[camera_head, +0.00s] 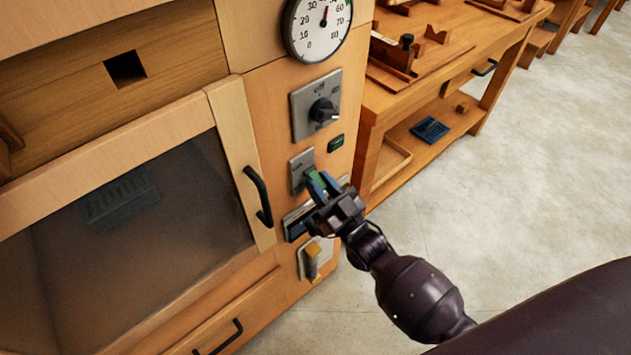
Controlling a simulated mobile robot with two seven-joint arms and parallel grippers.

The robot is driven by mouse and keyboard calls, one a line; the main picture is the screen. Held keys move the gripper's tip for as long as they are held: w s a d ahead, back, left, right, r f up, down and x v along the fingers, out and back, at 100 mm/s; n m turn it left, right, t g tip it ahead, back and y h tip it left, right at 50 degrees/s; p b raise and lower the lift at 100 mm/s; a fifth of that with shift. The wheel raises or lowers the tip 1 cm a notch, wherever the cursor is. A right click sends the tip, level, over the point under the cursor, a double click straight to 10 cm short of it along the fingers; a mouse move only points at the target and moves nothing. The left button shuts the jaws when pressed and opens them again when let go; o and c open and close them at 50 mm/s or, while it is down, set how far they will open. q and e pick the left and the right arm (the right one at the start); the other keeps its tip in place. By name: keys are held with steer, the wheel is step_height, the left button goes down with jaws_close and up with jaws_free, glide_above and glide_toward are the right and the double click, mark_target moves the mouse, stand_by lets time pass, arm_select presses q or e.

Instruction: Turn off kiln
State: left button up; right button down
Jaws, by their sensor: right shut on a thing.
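The kiln (262,105) is a wooden cabinet with a dark-windowed door on the left and a control panel on the right. My right gripper (319,186) is at the panel, shut on a small switch (318,181) with a green part; the fingers hide much of it. The switch's grey plate (299,167) shows beside the fingers. Above it are a black rotary knob (323,111) on a grey plate and a small green indicator (336,143). A yellow-orange lever (312,258) on a pale plate is below the gripper. My left gripper is out of view.
A round dial gauge (318,25) is at the panel's top. A black door handle (258,195) sticks out just left of the gripper. A wooden workbench (450,60) stands to the right, with a blue item (430,129) on its lower shelf. The concrete floor (530,170) is clear.

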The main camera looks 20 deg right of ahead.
steer(key=shift+f+t+b, duration=0.4)
steer(key=shift+f+b, duration=0.05)
steer(key=shift+w+r, duration=0.1)
steer(key=shift+r+t, duration=0.15)
steer(key=shift+t, duration=0.15)
steer(key=c, duration=1)
jaws_free()
steer(key=shift+o, duration=0.2)
